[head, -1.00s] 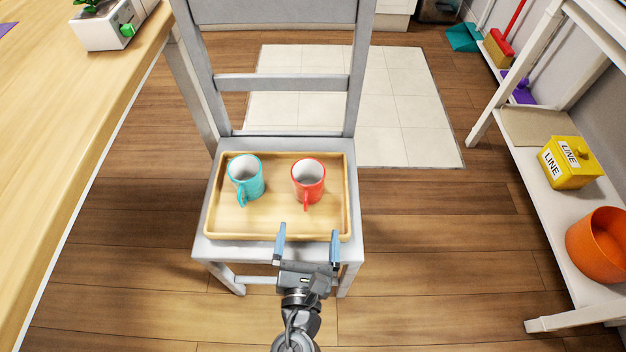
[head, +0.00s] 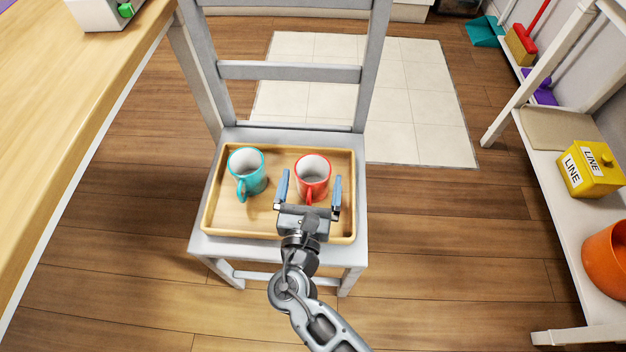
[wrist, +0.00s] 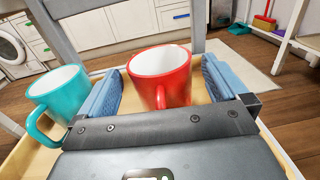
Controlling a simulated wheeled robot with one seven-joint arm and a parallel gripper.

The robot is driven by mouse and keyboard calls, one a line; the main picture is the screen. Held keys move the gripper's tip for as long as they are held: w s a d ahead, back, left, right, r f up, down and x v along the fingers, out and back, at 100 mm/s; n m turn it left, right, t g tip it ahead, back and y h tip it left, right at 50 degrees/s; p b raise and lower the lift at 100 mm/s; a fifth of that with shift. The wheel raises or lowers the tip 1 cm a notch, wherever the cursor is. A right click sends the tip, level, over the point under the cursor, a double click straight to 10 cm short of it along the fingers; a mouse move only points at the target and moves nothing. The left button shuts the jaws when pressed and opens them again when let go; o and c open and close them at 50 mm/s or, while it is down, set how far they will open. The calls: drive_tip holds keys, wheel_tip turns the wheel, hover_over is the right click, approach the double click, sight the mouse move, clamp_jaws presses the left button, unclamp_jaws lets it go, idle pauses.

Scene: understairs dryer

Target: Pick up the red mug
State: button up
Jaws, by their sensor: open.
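The red mug (head: 313,173) stands upright on the right side of a wooden tray (head: 222,222), which lies on the seat of a grey chair (head: 228,248). Its handle points toward my gripper (head: 309,188). My gripper is open, with one blue finger on each side of the mug's near part. In the wrist view, the red mug (wrist: 162,78) sits between the open fingers (wrist: 168,92), and I see a gap on the left side. The handle is partly hidden behind the gripper body.
A teal mug (head: 247,173) stands upright on the tray left of the red mug, close to my left finger in the wrist view. The chair's backrest (head: 290,72) rises behind the tray. A wooden table (head: 80,110) is at left, a white shelf (head: 560,215) at right.

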drive_tip(key=shift+w, duration=0.8)
drive_tip(key=shift+c, duration=0.2)
drive_tip(key=c, duration=1.1)
drive_tip(key=shift+r, duration=0.15)
